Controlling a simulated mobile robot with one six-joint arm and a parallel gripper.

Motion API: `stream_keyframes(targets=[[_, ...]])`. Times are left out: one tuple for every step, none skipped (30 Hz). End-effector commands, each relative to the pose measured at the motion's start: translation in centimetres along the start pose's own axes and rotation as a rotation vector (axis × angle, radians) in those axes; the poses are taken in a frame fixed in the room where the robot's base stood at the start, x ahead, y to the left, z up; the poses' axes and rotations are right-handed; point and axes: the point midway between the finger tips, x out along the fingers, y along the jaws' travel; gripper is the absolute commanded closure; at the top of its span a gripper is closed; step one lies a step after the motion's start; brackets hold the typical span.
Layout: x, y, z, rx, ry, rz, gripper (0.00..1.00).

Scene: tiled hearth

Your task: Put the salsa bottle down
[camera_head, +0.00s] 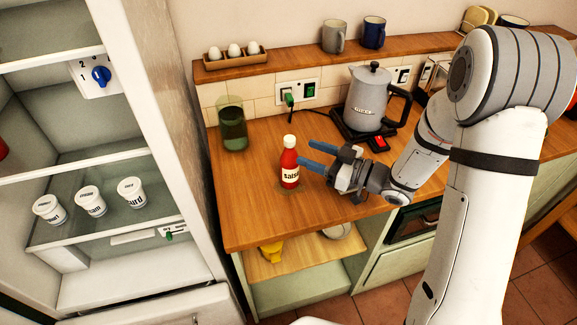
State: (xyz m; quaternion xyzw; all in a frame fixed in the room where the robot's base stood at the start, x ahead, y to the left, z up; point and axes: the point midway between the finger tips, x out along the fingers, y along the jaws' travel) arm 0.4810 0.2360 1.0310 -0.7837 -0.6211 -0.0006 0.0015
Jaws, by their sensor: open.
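The salsa bottle (290,168) is red with a white cap and a pale label. The jaws are open and hold nothing. The fingertips are close to the bottle's right side; I cannot tell whether one touches it.
A green glass (232,128) stands behind the bottle to the left. A grey kettle (367,99) stands at the back right. An egg holder (236,58) and mugs (335,36) are on the ledge. The open fridge (100,150) is at left. Counter left of the bottle is clear.

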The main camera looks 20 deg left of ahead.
Motion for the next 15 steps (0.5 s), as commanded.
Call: stream_keyframes(targets=[[0.7, -0.1, -0.2, 0.001, 0.0, -0.004, 0.5], [1.0, -0.1, -0.2, 0.001, -0.001, -0.003, 0.5], [1.5, -0.1, -0.2, 0.0, -0.002, -0.003, 0.5], [1.8, -0.1, -0.3, 0.0, -0.002, -0.002, 0.5], [2.1, 0.0, -0.4, -0.001, -0.002, -0.001, 0.5], [2.6, 0.1, -0.6, -0.001, -0.001, -0.001, 0.5], [3.0, 0.1, -0.7, -0.001, -0.002, -0.002, 0.5], [3.5, 0.1, -0.8, -0.001, -0.001, -0.002, 0.5], [4.1, 0.2, -1.0, 0.0, -0.002, -0.002, 0.5], [4.6, 0.2, -1.1, -0.001, -0.002, -0.002, 0.5], [5.0, 0.3, -1.3, -0.001, -0.002, -0.001, 0.5], [5.6, 0.3, -1.0, 0.0, -0.003, -0.001, 0.5], [6.0, 0.2, -1.0, 0.0, -0.003, -0.001, 0.5], [6.2, 0.3, -0.9, 0.0, -0.003, 0.001, 0.5], [6.5, 0.3, -0.9, -0.001, -0.003, 0.002, 0.5]])
